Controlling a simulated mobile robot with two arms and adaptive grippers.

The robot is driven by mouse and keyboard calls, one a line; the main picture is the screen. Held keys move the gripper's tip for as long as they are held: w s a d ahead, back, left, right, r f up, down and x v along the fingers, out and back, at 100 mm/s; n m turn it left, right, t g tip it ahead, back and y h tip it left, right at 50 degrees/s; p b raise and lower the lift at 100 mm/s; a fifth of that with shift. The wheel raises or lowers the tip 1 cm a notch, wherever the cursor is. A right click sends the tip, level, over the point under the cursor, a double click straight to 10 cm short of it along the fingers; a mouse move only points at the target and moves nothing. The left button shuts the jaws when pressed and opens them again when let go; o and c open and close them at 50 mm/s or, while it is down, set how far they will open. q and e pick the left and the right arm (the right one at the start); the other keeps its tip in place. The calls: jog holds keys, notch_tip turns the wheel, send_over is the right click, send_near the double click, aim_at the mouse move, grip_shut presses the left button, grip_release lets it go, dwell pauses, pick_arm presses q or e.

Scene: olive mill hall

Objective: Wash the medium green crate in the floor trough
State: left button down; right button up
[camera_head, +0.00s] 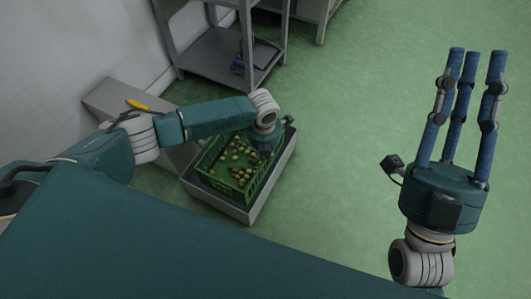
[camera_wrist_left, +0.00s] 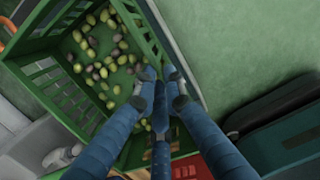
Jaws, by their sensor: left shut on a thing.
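The green crate (camera_head: 226,178) has slatted walls and holds many green and dark olives. It sits inside the grey floor trough (camera_head: 262,203), left of centre in the head view. In the left wrist view the crate (camera_wrist_left: 58,92) fills the left and middle. My left gripper (camera_head: 266,147) is over the crate's far right side. In its wrist view its blue fingers (camera_wrist_left: 163,84) close on the crate's side wall near the rim; the exact contact is partly hidden. My right gripper (camera_head: 474,54) is raised at the right, its three fingers apart and empty, away from the crate.
A grey block or ledge (camera_head: 108,96) by the wall has a yellow-handled item (camera_head: 148,104) on it. A grey metal shelf (camera_head: 215,57) stands behind, with small dark things on its lower board. The green floor (camera_head: 345,130) is clear right of the trough.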

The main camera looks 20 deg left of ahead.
jog(key=w+f+g+h+p, duration=0.1)
jog(key=w+f+g, duration=0.1)
jog(key=f+g, duration=0.2)
jog(key=w+f+g+h+p, duration=0.1)
jog(key=w+f+g+p, duration=0.1)
jog(key=f, duration=0.8)
jog(key=w+f+g+h+p, duration=0.1)
jog(key=w+f+g+h, duration=0.1)
jog(key=f+g, duration=0.3)
jog(key=shift+w+d+f+g, duration=0.35)
jog(key=shift+w+f, duration=0.4)
jog(key=shift+f, duration=0.4)
